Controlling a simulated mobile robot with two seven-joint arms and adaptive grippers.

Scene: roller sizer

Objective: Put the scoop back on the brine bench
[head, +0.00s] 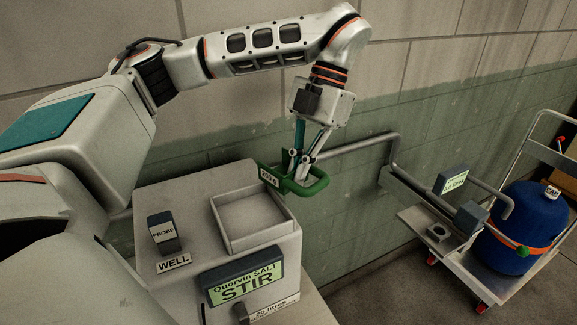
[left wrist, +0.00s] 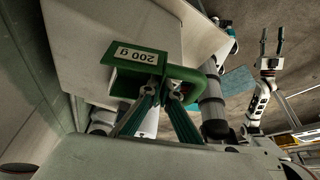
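The scoop (head: 313,186) is green with a white "200 g" label and a looped handle. My left gripper (head: 301,163) is shut on its handle, at the back right corner of the pale bench (head: 215,284). In the left wrist view the scoop (left wrist: 119,81) lies across the tips of my left gripper (left wrist: 161,98), and its label shows. The bench has a shallow, empty square tray (head: 282,228) on top. No sign naming it the brine bench is readable. My right gripper (left wrist: 271,42) shows in the left wrist view, open and empty.
A dark "PROBE" block (head: 163,232) stands on the bench by a "WELL" label (head: 173,263). A "STIR" sign (head: 243,284) is at the front. A trolley (head: 435,258) with a blue drum (head: 517,228) stands right. A grey pipe (head: 354,145) runs behind the scoop.

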